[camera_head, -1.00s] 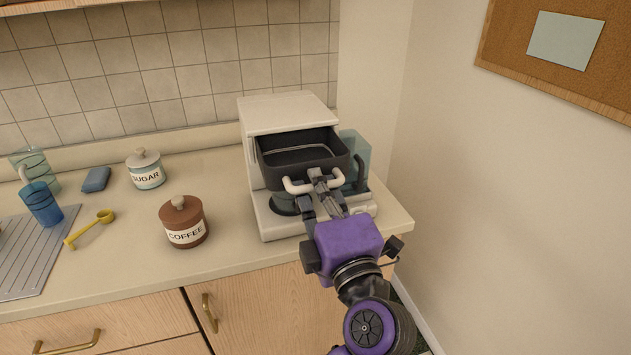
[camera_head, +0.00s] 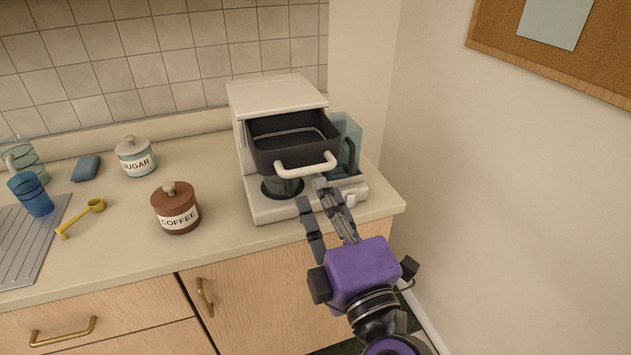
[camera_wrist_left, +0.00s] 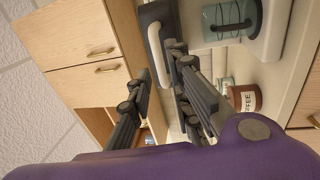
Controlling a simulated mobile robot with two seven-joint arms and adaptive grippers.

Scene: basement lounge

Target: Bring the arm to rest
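My left gripper (camera_head: 312,194) has a purple body and dark grey fingers. It is just below and in front of the white handle (camera_head: 305,166) of the coffee maker's dark basket (camera_head: 285,145). The fingers are spread and empty, and the handle looks free of them. The basket is pulled out of the white coffee maker (camera_head: 275,93). In the left wrist view the fingers (camera_wrist_left: 160,75) are apart, with the white handle (camera_wrist_left: 163,57) beyond them. My right gripper is not in view.
A brown coffee canister (camera_head: 175,208) and a sugar jar (camera_head: 135,157) stand on the counter to the left. A yellow scoop (camera_head: 80,218), blue cup (camera_head: 31,195) and blue sponge (camera_head: 86,167) are farther left.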

